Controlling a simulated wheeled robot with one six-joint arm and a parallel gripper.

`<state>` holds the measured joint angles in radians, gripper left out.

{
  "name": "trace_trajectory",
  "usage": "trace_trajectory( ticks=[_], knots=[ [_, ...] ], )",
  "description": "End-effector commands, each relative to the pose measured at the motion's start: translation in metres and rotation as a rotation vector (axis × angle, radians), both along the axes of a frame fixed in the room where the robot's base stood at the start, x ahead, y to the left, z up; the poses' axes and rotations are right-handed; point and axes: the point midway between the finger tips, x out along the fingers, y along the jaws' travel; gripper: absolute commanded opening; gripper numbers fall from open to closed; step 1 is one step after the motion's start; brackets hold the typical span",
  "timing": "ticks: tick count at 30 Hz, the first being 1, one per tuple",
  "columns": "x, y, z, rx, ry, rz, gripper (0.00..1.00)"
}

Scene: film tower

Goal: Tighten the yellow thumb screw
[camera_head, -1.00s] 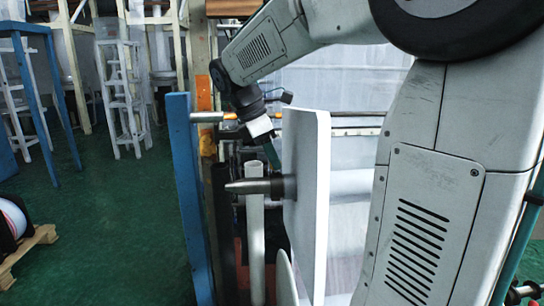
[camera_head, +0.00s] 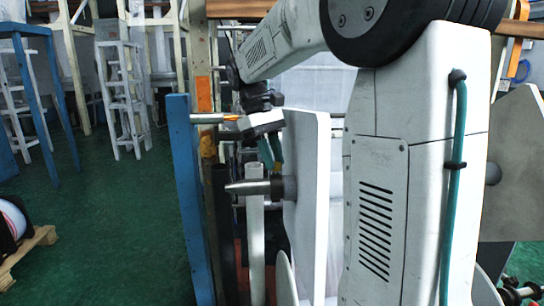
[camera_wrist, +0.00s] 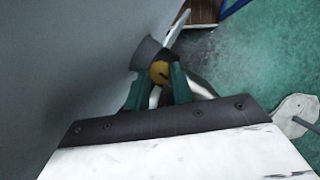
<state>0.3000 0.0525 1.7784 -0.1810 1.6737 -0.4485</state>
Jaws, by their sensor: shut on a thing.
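The yellow thumb screw (camera_wrist: 159,72) shows in the wrist view as a small round yellow knob at the base of a grey collar (camera_wrist: 147,55). My gripper (camera_wrist: 158,80) has its two green fingers on either side of the yellow knob, shut on it. In the head view my gripper (camera_head: 270,152) hangs just above the metal spindle (camera_head: 250,187) and its collar, beside the large white disc (camera_head: 308,190).
The white disc stands upright right of my gripper. A blue post (camera_head: 190,190) and a pale upright bar (camera_head: 256,225) stand close by on the left. Green floor (camera_head: 110,235) is open further left. A pallet (camera_head: 32,243) with a spool lies at the left edge.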

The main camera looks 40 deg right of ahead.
Motion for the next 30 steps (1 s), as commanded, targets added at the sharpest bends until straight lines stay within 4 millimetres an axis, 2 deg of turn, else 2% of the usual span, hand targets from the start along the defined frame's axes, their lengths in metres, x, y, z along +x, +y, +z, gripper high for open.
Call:
trace_trajectory(
  ticks=[12, 28, 29, 30],
  knots=[
    [0.0005, -0.0017, 0.0007, -0.002, -0.002, -0.174, 0.01],
    [0.0004, -0.0017, 0.0006, -0.001, -0.001, -0.193, 0.01],
    [0.0004, -0.0017, 0.0006, -0.001, -0.001, -0.193, 0.32],
    [0.0004, -0.0017, 0.0005, -0.001, -0.001, -0.193, 0.43]
  ],
)
